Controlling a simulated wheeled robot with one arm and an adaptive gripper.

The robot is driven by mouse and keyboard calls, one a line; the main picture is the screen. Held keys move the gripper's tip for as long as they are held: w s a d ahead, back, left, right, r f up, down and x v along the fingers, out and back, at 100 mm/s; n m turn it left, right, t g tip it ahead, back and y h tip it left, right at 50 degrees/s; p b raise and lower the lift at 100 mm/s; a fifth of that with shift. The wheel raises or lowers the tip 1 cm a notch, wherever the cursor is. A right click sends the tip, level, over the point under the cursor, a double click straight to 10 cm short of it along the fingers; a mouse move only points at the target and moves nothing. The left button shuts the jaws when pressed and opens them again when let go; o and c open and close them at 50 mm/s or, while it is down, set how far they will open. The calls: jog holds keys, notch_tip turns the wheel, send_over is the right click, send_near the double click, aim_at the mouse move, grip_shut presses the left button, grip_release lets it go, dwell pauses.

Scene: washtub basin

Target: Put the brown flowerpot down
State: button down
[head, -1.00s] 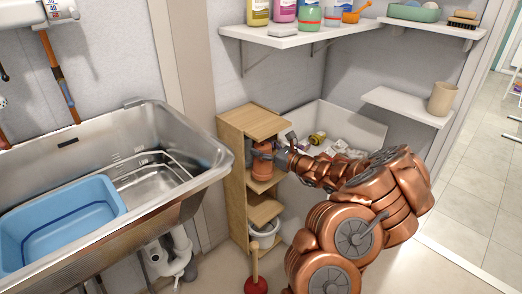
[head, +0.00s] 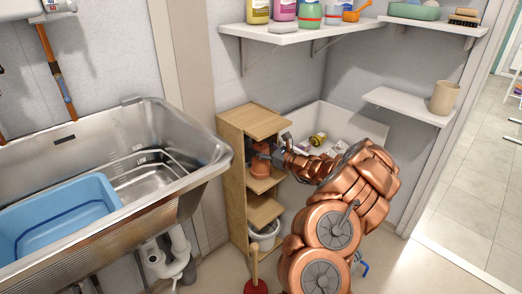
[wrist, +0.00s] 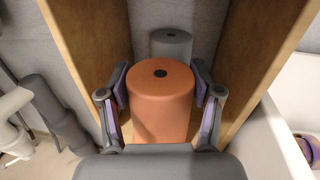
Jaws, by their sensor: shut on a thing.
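The brown flowerpot (head: 259,169), orange-brown, is inside the wooden shelf unit (head: 233,180), at its middle level. In the wrist view the flowerpot (wrist: 162,112) shows its closed end with a dark hole on top, so it looks upside down. My gripper (wrist: 160,84) is shut on it, one finger pad on each side. In the head view my gripper (head: 268,153) reaches into the unit from the right. The pot's lower edge is close to the shelf board (head: 264,185); I cannot tell whether it touches.
A grey pot (wrist: 171,43) stands behind the flowerpot. The unit's side walls are close on both sides. A white bucket (head: 265,237) is below. The metal basin (head: 200,150) with a blue tub (head: 60,215) is at left; a white bin (head: 365,130) stands right of the unit.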

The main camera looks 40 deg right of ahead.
jog(key=shift+r, duration=0.1)
jog(key=shift+c, duration=1.1)
grip_release()
jog(key=shift+s, duration=0.15)
jog(key=p+v, duration=0.3)
jog(key=v, duration=0.8)
jog(key=shift+s+d, duration=0.2)
jog(key=shift+s, duration=0.15)
